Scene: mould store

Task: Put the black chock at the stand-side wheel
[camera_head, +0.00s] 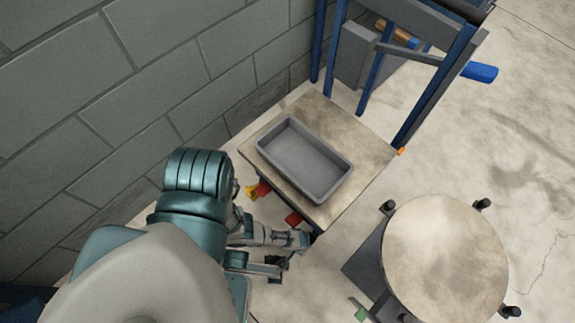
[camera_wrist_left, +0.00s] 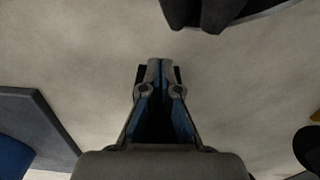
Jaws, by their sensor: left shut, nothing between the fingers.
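My left gripper (camera_head: 303,242) reaches down beside the front edge of the low stand (camera_head: 375,150). In the left wrist view my gripper (camera_wrist_left: 160,64) has its fingertips together, with nothing between them, above bare floor. A dark object (camera_wrist_left: 215,12) is cut off at the top of that view; I cannot tell whether it is the black chock or a wheel. A dark rounded thing (camera_wrist_left: 309,148) shows at its right edge. In the head view I cannot make out the black chock for certain. My right gripper is not in view.
A grey tray (camera_head: 305,160) sits on the stand. Red pieces (camera_head: 293,219) show under its edge. A round-topped platform (camera_head: 445,262) with dark posts stands at right. A blue-framed rack (camera_head: 428,85) is behind. A block wall (camera_head: 130,90) closes the left; floor is clear at far right.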

